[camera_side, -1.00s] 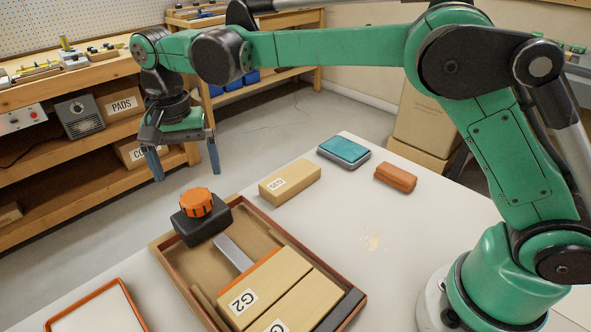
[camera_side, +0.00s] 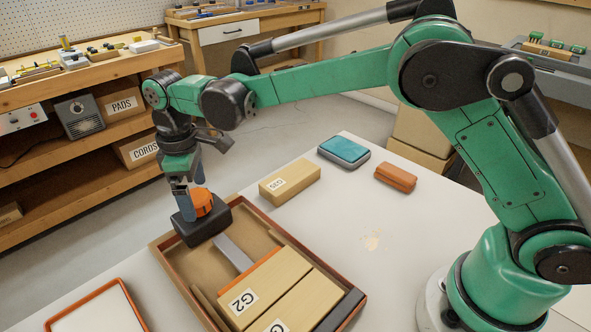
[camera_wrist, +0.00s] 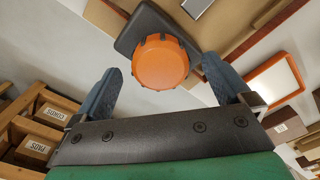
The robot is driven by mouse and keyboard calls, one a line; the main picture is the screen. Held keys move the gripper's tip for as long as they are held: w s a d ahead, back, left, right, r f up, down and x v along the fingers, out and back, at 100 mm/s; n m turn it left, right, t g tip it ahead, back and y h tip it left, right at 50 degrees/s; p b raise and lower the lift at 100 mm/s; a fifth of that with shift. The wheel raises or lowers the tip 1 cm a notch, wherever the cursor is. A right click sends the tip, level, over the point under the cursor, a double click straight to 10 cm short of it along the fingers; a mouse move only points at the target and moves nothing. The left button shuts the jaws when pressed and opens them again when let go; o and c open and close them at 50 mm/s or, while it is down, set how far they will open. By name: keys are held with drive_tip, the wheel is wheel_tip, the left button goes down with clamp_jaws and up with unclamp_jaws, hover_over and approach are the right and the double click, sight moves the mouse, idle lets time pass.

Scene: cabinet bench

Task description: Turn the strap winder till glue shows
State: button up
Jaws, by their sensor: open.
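The strap winder appears to be the round orange ribbed knob (camera_side: 201,204) on a dark block (camera_side: 204,229) at the back left corner of the tray. The knob also shows in the wrist view (camera_wrist: 160,63), with the dark block behind it. My gripper (camera_side: 190,190) is open and points down at the knob. In the wrist view my gripper's blue fingers (camera_wrist: 162,68) stand on either side of the knob, with a visible gap on each side. A grey strip (camera_side: 233,253) lies in the tray by the dark block. I cannot make out any glue marking.
The wooden tray (camera_side: 178,279) holds a block labelled G2 (camera_side: 268,283) and a second block beside it. A tan box (camera_side: 290,183), a teal-topped case (camera_side: 344,150) and an orange-brown block (camera_side: 396,178) stand behind. An orange-rimmed tray (camera_side: 98,308) lies front left.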

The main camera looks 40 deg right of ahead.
sight(195, 196)
drive_tip(key=shift+f, duration=0.35)
drive_tip(key=shift+c, duration=0.2)
drive_tip(key=c, duration=1.2)
drive_tip(key=m, duration=0.5)
drive_tip(key=shift+m, duration=0.3)
drive_tip(key=shift+c, duration=0.2)
drive_tip(key=o, duration=1.3)
drive_tip(key=shift+r, duration=0.1)
drive_tip(key=shift+r, duration=2.8)
